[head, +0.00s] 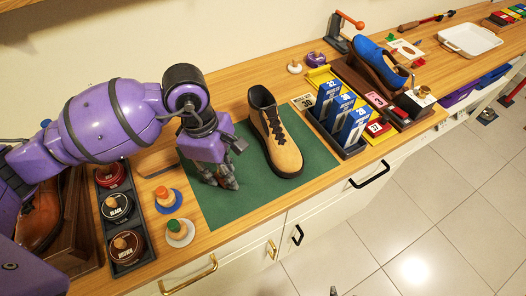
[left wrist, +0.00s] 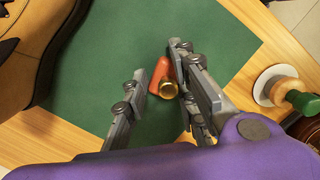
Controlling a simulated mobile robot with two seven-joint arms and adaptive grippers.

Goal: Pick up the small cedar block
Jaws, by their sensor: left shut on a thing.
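My left gripper (head: 229,182) is low over the green mat (head: 218,211), left of the tan boot (head: 280,140). In the left wrist view, a small reddish-orange piece with a round brass end (left wrist: 158,74) lies between the fingers of the left gripper (left wrist: 160,75). I take it for the small cedar block; the fingers are shut on it. In the head view the fingers hide it. The piece is close to the mat; I cannot tell whether it touches it. My right gripper does not show.
A rack of blue-and-white boxes (head: 354,127) stands right of the boot. Left of the mat are two knobbed pieces (head: 165,199) (head: 178,233) and a dark tray of polish tins (head: 128,263). The mat's front part is clear.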

